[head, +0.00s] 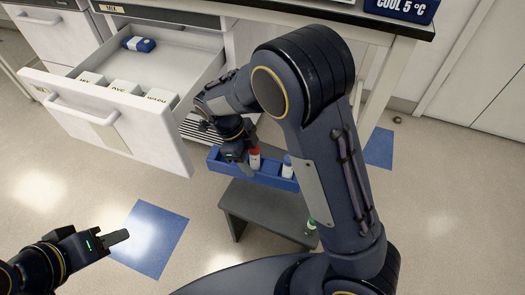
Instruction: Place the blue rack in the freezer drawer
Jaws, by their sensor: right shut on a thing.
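The blue rack (226,168) is a long tray holding a red-capped vial (254,160) and a blue-capped vial (287,167). My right gripper (238,158) is shut on the rack near its left end, beside the red-capped vial; its fingertips are partly hidden. The rack is at the back edge of a dark grey step stool; I cannot tell whether it touches it. The freezer drawer (165,143) is pulled open, left of the rack. My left gripper (115,239) is at the lower left, empty; its finger gap is not visible.
In the drawer are white boxes (125,88) labelled MIX, DYE and WASH along the front and a blue item (139,44) at the back; its middle is clear. A green-capped vial (311,228) is by the stool (262,203). A bench (330,12) stands behind.

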